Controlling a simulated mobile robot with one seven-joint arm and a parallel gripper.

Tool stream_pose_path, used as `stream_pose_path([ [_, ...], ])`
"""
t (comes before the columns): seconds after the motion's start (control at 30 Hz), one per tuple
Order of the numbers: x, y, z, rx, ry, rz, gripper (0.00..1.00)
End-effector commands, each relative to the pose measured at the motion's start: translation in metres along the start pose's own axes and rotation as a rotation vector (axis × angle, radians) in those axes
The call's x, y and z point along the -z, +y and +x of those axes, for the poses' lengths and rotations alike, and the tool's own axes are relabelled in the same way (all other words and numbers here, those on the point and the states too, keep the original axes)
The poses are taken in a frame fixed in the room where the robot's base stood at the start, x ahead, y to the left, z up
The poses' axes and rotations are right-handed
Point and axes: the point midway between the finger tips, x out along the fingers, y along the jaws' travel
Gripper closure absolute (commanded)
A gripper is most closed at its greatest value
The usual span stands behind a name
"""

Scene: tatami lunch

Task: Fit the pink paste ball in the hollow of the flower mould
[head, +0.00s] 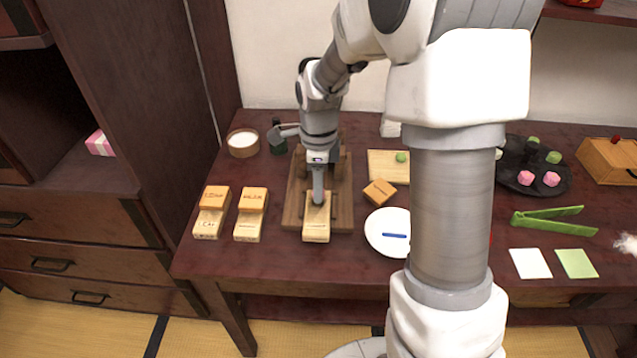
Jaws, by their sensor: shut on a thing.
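My gripper (318,198) points straight down over a pale wooden mould (316,231), its fingertips at the mould's far part. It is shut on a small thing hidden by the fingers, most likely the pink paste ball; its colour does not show. I cannot tell whether it touches the hollow, which is also hidden. The mould lies on a brown wooden stand (341,215), and I take it for the flower mould. A loose wooden lid block (380,193) lies tilted to its right. Two pink pieces (525,178) sit on the black tray (512,187).
Two mould blocks with orange tops (214,197) (252,199) stand left. A white plate with a blue stick (396,236) is right. A green ball (401,157) sits on a board. Green tongs (547,218) lie far right. My arm hides the middle.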

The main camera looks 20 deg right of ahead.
Motion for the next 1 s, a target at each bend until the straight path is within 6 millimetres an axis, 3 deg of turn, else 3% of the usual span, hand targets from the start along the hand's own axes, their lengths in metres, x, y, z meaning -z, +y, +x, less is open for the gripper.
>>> stream_pose_path([
  [1.0, -0.0002, -0.0002, 0.0098, 0.001, -0.001, 0.0, 1.0],
])
